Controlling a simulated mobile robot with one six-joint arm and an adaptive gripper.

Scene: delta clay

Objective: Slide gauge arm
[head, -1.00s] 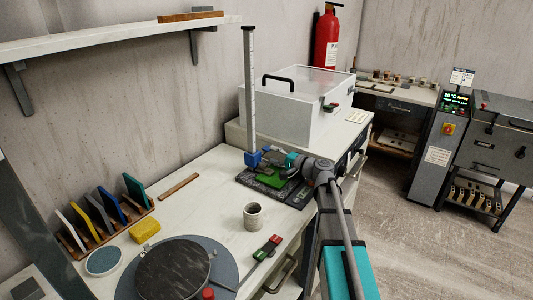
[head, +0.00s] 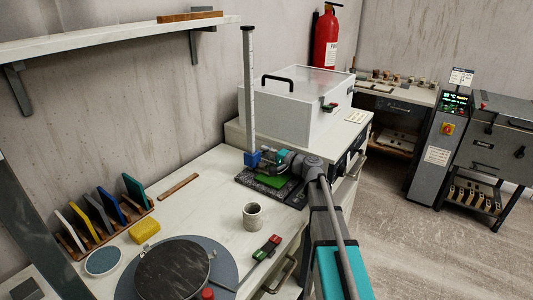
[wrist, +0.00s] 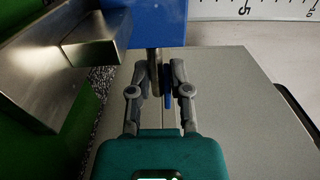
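The gauge is a tall grey post (head: 249,95) with a scale, standing at the rear of a dark plate. Its blue slider (head: 254,159) sits low on the post, and in the wrist view the slider (wrist: 158,22) is at the top. A metal arm (wrist: 62,45) extends left from it. A green block (head: 288,182) lies on the dark plate (head: 247,179). My gripper (wrist: 160,75) is at the slider, its fingers on either side of a thin dark piece and a small blue tab (wrist: 167,100). A gap shows between the fingers; contact is unclear.
A white lidded box (head: 290,107) stands behind to the right. A grey cup (head: 253,216), a red-green block (head: 267,247) and a turntable (head: 130,289) are at the front. A rack of coloured tiles (head: 100,227) stands left.

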